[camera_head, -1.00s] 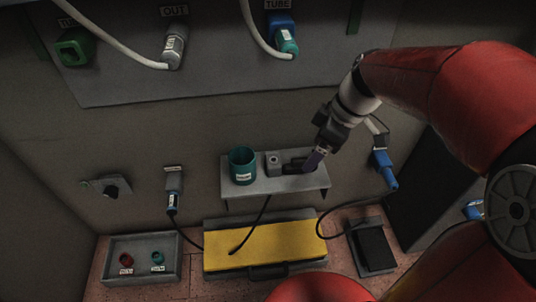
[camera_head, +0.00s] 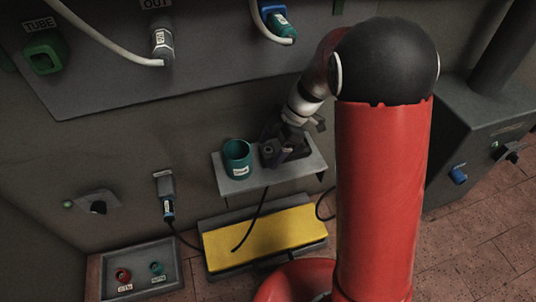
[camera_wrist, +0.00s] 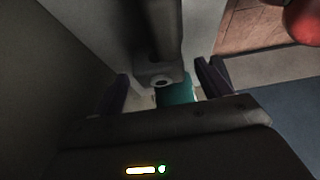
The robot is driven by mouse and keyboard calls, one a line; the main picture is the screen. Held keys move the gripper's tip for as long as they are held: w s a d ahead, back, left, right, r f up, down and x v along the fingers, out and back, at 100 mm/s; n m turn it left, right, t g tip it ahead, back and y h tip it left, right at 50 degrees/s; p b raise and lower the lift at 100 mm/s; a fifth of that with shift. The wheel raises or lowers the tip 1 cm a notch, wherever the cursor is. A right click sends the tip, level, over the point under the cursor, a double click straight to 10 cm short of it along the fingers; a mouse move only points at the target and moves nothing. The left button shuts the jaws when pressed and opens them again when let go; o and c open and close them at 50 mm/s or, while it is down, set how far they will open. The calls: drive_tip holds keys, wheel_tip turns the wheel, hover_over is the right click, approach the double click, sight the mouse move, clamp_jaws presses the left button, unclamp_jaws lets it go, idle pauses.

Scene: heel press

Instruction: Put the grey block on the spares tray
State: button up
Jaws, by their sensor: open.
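My gripper (camera_head: 283,153) is low over the wall shelf, just right of the teal cup, with its jaws open. In the wrist view a grey block (camera_wrist: 158,76) with a round hole in its face lies between the two purple fingers (camera_wrist: 162,86). No finger clearly touches it.
The teal cup (camera_head: 237,158) stands close left of my gripper on the grey shelf (camera_head: 232,189). A yellow-topped box (camera_head: 270,232) lies below, with a black cable across it. A plug (camera_head: 167,196) hangs on the wall. The tray has bare floor around its pieces.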

drive_tip(key=shift+x, duration=0.85)
drive_tip(key=c, duration=1.3)
drive_tip(key=shift+s+r, duration=0.1)
drive_tip(key=shift+r, duration=0.1)
